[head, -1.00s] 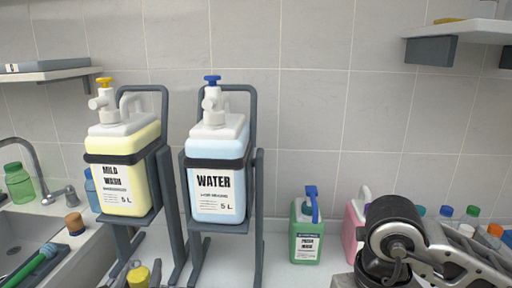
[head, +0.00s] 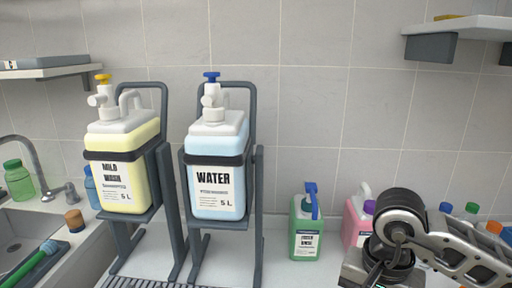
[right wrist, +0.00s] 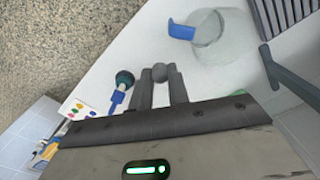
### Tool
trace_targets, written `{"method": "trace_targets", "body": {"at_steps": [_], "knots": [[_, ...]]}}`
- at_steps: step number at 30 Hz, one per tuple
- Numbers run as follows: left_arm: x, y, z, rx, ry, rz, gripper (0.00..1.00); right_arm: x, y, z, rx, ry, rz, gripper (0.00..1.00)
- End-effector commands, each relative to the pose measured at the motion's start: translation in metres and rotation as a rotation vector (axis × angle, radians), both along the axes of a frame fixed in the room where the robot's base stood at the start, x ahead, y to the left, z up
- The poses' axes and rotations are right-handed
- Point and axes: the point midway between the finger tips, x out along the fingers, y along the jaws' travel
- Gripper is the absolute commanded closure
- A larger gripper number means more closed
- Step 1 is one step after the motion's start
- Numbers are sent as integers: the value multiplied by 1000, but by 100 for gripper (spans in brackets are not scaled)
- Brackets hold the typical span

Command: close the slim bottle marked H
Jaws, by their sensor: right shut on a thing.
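No bottle with a readable H shows in either view. My left gripper is not in view.
A yellow MILD WASH jug (head: 124,175) and a blue WATER jug (head: 216,172) stand on dark racks. A green jug (head: 305,232) and a pink jug (head: 355,222) stand at the back right. The right wrist view shows a clear container (right wrist: 208,28) and a dark teal round top (right wrist: 124,78).

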Motion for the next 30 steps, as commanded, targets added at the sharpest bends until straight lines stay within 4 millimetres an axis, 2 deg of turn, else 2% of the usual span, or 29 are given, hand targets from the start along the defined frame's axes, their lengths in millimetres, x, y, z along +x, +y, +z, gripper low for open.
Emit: {"method": "trace_targets", "body": {"at_steps": [3,6,10,15,30], "knots": [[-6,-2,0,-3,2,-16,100,3,-3,-1,-1,-1,237,100],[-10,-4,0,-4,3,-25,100,4,-5,-2,-1,-1,394,100],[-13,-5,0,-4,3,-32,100,6,-6,-2,-1,-1,522,100],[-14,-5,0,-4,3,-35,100,6,-7,-2,-1,-2,577,100],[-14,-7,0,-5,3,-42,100,6,-6,-2,0,-1,576,100]]}}
